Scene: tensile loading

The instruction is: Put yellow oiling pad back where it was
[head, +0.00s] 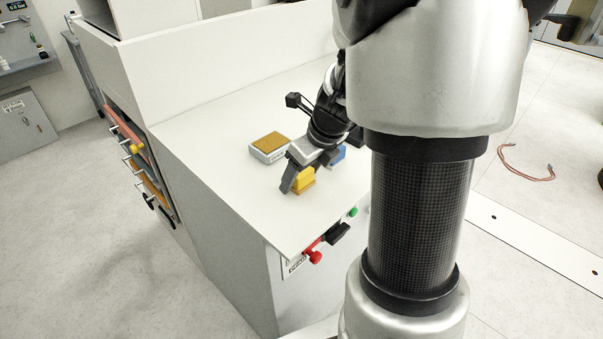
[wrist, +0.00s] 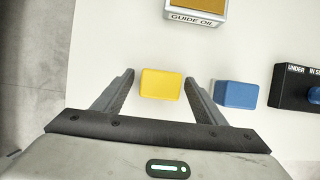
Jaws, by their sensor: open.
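The yellow oiling pad (wrist: 160,84) is a small block on the white bench top. It also shows in the head view (head: 304,181), partly covered by my gripper. My gripper (wrist: 158,80) is open, with one finger on each side of the pad and a gap showing on both sides. In the head view my gripper (head: 297,182) reaches down to the bench top near its front edge. The guide oil box (wrist: 196,14), with a brown-yellow top, lies beyond the pad; in the head view this box (head: 269,147) is left of my gripper.
A blue block (wrist: 235,94) stands just right of my right finger. A black box with a blue knob (wrist: 297,88) is farther right. A red knob (head: 314,257) and a green button (head: 352,212) are on the bench's front edge. The bench top left of the guide oil box is clear.

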